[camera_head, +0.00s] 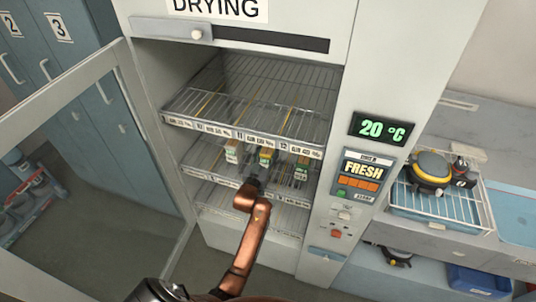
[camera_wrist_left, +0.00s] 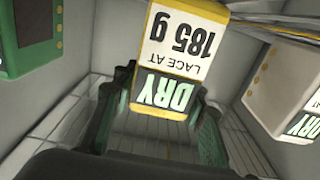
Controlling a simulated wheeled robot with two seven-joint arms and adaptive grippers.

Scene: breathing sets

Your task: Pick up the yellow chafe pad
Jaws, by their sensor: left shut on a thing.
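The yellow chafe pad (camera_head: 265,156) hangs in the drying cabinet, under the front edge of the upper wire shelf. My left gripper (camera_head: 257,174) reaches into the cabinet and is shut on the pad's lower end. In the wrist view its dark fingers (camera_wrist_left: 164,100) stand on both sides of the pad. The exact contact is partly hidden. My right gripper is in neither view.
A white-and-orange pad (camera_head: 232,151) hangs to the left and a green one (camera_head: 301,169) to the right. Wire shelves (camera_head: 255,105) lie above and below. The open glass door (camera_head: 90,150) stands at left, the control panel (camera_head: 363,175) at right.

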